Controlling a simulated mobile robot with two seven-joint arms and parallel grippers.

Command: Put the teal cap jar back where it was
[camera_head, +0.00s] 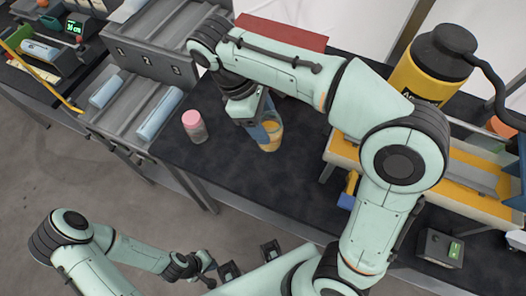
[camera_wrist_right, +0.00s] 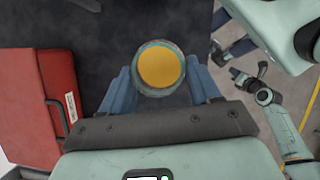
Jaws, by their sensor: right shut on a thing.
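My right gripper (camera_head: 262,122) is shut on a clear jar (camera_head: 270,136) with orange inside, over the dark table. In the right wrist view, this jar (camera_wrist_right: 160,68) sits upright between the blue fingers (camera_wrist_right: 160,88), showing a round orange top with a thin teal-grey rim. I cannot tell whether its base touches the table.
A red case (camera_head: 285,33) lies behind my right arm, also in the wrist view (camera_wrist_right: 40,105). A grey rack (camera_head: 140,100) with pale blue cylinders is at left. A yellow-black canister (camera_head: 432,70) and yellow-edged tray (camera_head: 345,150) are right. Table (camera_head: 225,175) in front is clear.

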